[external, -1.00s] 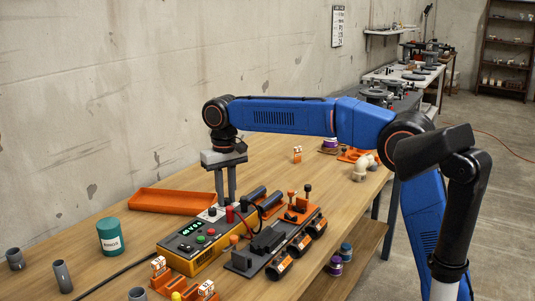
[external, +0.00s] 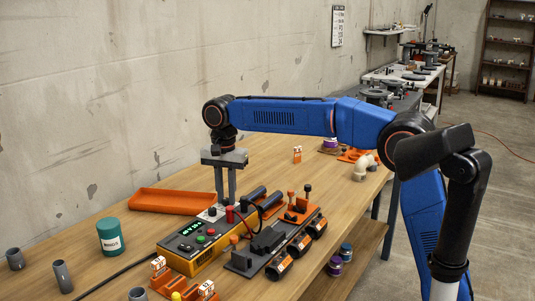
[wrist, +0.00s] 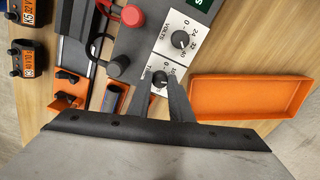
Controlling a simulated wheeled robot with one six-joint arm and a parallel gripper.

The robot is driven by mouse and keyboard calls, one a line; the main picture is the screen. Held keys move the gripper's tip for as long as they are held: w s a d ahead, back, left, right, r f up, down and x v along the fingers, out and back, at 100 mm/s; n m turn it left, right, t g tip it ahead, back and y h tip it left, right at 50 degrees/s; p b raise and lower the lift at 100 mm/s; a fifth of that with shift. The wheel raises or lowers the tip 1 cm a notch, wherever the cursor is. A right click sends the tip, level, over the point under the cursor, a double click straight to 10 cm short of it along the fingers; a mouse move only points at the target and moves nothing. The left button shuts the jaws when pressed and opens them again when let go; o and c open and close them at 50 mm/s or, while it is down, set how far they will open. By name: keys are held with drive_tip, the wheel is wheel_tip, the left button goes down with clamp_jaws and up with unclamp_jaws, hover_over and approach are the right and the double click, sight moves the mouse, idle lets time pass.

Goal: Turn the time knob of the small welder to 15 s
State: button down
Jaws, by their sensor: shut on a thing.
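The small welder (external: 195,247) is a yellow and dark box on the bench, with a lit green display (external: 188,229) too small to read surely. In the wrist view, its time knob (wrist: 160,78) is a small black knob on a white dial plate. My gripper (wrist: 160,84) points down at the welder's far end with its two fingers on either side of this knob, shut on it. The fingers cover much of the dial's marks, so I cannot tell the knob's setting. The volts knob (wrist: 180,40) is beside it, clear of the fingers. My gripper also shows in the external view (external: 225,200).
An orange tray (external: 172,201) lies close to the welder. Red (wrist: 132,15) and black (wrist: 118,65) plugs stand near the knobs. A teal tin (external: 111,236) stands to the left.

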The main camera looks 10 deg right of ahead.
sight(226, 199)
drive_tip(key=shift+m, duration=0.6)
drive_tip(key=c, duration=1.6)
unclamp_jaws()
wheel_tip(226, 199, up, 17)
drive_tip(key=shift+r, duration=0.2)
